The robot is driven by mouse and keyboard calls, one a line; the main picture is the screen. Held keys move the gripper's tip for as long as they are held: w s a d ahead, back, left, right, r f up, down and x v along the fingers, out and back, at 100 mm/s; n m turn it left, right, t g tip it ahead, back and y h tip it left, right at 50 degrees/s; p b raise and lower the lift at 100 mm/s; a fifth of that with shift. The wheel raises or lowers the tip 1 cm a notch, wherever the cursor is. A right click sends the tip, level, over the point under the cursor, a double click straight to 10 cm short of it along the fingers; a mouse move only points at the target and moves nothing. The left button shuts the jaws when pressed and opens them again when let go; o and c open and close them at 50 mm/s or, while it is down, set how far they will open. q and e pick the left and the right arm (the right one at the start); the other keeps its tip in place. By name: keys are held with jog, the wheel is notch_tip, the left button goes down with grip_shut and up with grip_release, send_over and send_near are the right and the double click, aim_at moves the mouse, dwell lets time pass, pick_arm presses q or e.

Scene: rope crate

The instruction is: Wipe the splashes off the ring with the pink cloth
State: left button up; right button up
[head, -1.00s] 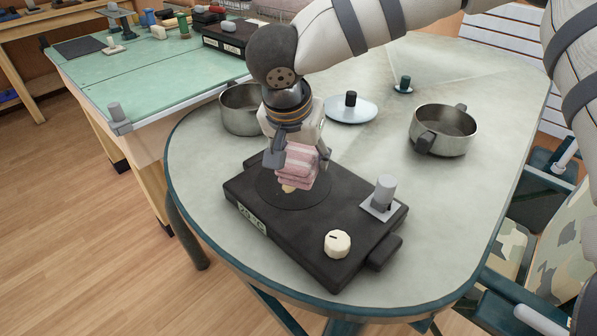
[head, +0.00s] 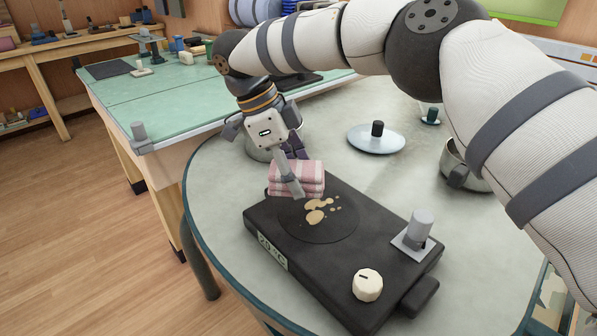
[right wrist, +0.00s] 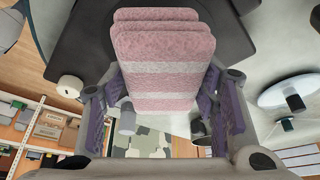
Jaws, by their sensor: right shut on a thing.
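The ring (head: 335,233) is a dark disc on top of a black hot plate (head: 300,268). Several tan splashes (head: 315,217) lie on the ring's far half. The pink cloth (head: 311,166), folded in layers with pale stripes, is at the ring's far left edge. My right gripper (head: 290,176) is shut on it, with one finger in front of the cloth. I cannot tell whether the cloth touches the hot plate. In the right wrist view the cloth (right wrist: 165,62) sits between the purple-padded fingers. My left gripper is not in view.
A cream knob (head: 367,285) and a grey upright post (head: 420,226) stand on the hot plate. A lid (head: 376,138) lies behind. One pot (head: 260,152) is partly behind my gripper; another (head: 462,172) is partly behind my right arm. A green-topped bench (head: 150,108) stands left.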

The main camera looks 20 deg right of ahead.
aim_at(319, 211)
pick_arm(q)
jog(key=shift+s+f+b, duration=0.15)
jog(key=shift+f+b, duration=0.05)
jog(key=shift+b, duration=0.1)
pick_arm(e)
jog(key=shift+f, duration=2.3)
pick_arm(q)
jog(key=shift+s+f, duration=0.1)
pick_arm(e)
jog(key=shift+f, duration=0.7)
jog(key=shift+s+d+r+p, duration=0.25)
jog(key=shift+d+p, duration=0.1)
jog(key=shift+d, duration=0.1)
jog(key=shift+s+d+p, duration=0.35)
jog(key=shift+d+p, duration=0.05)
jog(key=shift+d, duration=0.25)
jog(key=shift+s+d+p, duration=0.3)
jog(key=shift+d+p, duration=0.05)
jog(key=shift+d, duration=0.3)
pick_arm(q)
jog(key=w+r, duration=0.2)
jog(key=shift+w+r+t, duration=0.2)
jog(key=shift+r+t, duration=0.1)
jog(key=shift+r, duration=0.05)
pick_arm(e)
jog(key=shift+s+d+f, duration=0.1)
jog(key=shift+d+f, duration=0.05)
